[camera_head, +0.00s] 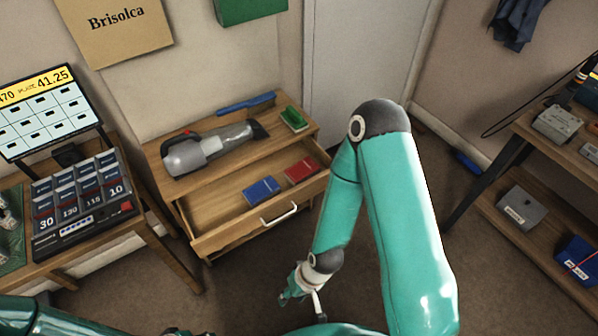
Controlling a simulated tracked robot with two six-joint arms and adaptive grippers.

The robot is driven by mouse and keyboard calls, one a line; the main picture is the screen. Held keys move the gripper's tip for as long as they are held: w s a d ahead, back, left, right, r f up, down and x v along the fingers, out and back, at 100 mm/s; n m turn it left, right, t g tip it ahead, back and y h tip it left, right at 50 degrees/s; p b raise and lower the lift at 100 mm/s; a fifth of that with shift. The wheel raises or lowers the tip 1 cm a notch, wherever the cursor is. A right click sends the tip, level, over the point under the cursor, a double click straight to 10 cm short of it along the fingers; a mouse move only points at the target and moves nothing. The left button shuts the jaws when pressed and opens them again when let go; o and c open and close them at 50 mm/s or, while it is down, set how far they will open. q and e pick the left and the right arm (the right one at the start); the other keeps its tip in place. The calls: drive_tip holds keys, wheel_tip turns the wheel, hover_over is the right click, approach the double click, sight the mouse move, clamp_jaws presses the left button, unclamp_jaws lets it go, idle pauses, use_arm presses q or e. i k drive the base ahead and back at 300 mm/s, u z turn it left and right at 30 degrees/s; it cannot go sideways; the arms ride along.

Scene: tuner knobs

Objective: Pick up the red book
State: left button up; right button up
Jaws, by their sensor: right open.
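The red book (302,169) lies in the open drawer (226,222) of the wooden cabinet, to the right of a blue book (261,190). My right gripper (303,297) is open and empty. In the picture it is below the drawer's white handle (279,214), well apart from the red book. My left arm shows only along the bottom left edge, and its gripper cannot be made out there.
A grey handheld vacuum (208,148), a blue brush-like tool (246,103) and a green brush (294,119) lie on the cabinet top. A table with a display stands left, and a shelf with boxes (522,208) stands right.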

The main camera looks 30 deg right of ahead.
sight(308, 168)
drive_tip(key=z, duration=0.6)
drive_tip(key=i, duration=0.1)
drive_tip(key=u, duration=2.9)
drive_tip(key=k, duration=1.45)
drive_tip(key=z, duration=2.35)
drive_tip(key=k, duration=0.1)
drive_tip(key=u, duration=0.65)
drive_tip(key=i, duration=1)
drive_tip(key=z, duration=0.05)
